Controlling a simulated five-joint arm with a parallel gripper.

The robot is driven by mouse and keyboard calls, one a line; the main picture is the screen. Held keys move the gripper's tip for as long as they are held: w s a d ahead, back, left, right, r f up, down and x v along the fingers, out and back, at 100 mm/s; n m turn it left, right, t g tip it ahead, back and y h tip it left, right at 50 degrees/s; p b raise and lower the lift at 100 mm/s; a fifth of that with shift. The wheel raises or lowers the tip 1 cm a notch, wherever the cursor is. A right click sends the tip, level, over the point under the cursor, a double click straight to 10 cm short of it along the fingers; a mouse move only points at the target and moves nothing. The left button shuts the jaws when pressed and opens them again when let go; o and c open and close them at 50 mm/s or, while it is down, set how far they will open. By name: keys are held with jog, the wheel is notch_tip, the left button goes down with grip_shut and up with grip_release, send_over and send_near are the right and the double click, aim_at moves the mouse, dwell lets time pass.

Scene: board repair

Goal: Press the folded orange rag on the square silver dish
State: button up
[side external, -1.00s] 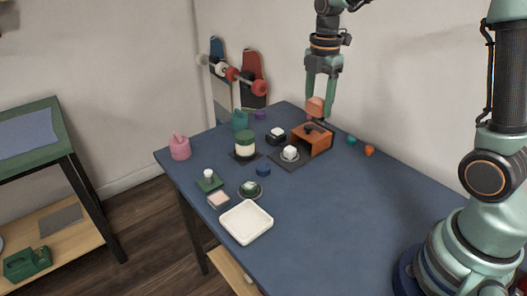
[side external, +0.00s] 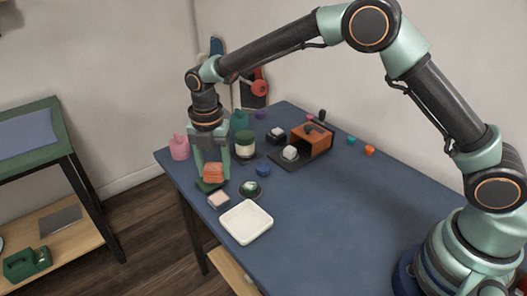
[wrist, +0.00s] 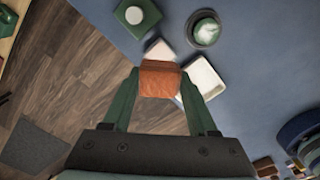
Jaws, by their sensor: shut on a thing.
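My gripper (side external: 212,166) is shut on the folded orange rag (side external: 213,174), holding it above the table's near-left part. The rag also shows between the fingers in the wrist view (wrist: 160,80). The square silver dish (side external: 218,200) is small, with a pinkish-pale inside, and lies on the table just below the rag in the side view. In the wrist view the dish (wrist: 159,48) shows beyond the rag, partly hidden by it. The rag appears apart from the dish; the exact height of the gap is hard to tell.
A white square tray (side external: 246,222) lies beside the dish. A dark round saucer with a green-white thing (side external: 251,189) is behind it. A green square block with a white knob (wrist: 137,14) is close by. The orange open box (side external: 314,138) stands farther back.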

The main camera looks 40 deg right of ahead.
aim_at(219, 198)
jog(key=shift+f, duration=2.9)
jog(key=shift+f, duration=0.65)
jog(key=shift+r, duration=0.1)
jog(key=shift+r, duration=3.5)
jog(key=shift+d, duration=0.1)
jog(key=shift+d+r+m, duration=0.25)
jog(key=shift+m, duration=0.05)
jog(key=s+d+r+m, duration=0.4)
jog(key=s+d+m, duration=0.3)
jog(key=m, duration=0.6)
jog(key=s+d+r+m, duration=0.5)
jog(key=s+d+m, duration=0.2)
jog(key=d+m, duration=0.4)
jog(key=shift+s+d+m, duration=0.35)
jog(key=shift+d+m, duration=0.05)
jog(key=shift+m, duration=0.6)
